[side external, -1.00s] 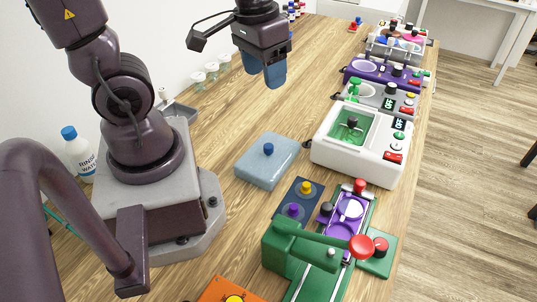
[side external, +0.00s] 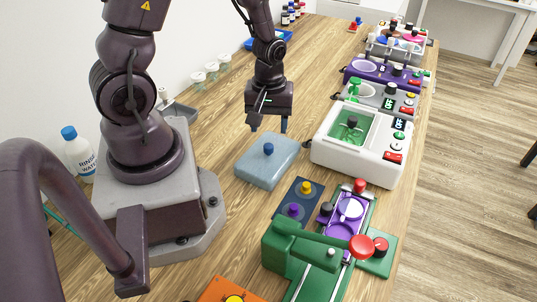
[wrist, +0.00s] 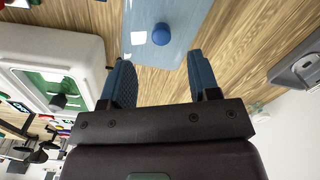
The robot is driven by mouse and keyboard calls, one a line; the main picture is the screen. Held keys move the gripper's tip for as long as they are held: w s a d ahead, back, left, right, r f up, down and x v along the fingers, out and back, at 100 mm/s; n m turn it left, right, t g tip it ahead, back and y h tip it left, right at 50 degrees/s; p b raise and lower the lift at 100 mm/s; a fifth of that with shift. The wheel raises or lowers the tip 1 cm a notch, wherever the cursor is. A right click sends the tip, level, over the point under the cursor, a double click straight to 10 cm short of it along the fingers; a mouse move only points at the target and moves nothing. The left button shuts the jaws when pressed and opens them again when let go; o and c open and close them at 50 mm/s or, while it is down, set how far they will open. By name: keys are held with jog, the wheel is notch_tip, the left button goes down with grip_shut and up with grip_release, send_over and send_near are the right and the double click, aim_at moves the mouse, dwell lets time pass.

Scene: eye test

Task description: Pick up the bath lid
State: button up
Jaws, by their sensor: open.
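The bath lid (side external: 262,170) is a pale blue slab with a round dark blue knob (side external: 268,148) on top. It lies flat on the wooden bench, left of the white bath (side external: 352,160). In the wrist view the lid (wrist: 185,22) is at the top edge, partly cut off, and its knob (wrist: 163,34) lies just beyond the fingertips, between their lines. My gripper (side external: 269,127) points down with its blue fingers apart and empty. It is above the lid's far edge, apart from the knob. The gripper (wrist: 158,60) also shows in the wrist view.
The white bath with a green interior stands close to the lid's right. Dark pads with yellow and purple knobs (side external: 298,198) and a green press (side external: 300,250) are in front. Small jars (side external: 211,70) stand by the wall. Bench behind the lid is mostly clear.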

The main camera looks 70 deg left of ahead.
aim_at(269, 145)
jog(key=shift+a+f, duration=0.15)
jog(key=shift+f, duration=3.45)
jog(key=shift+c, duration=0.3)
jog(key=c, duration=1)
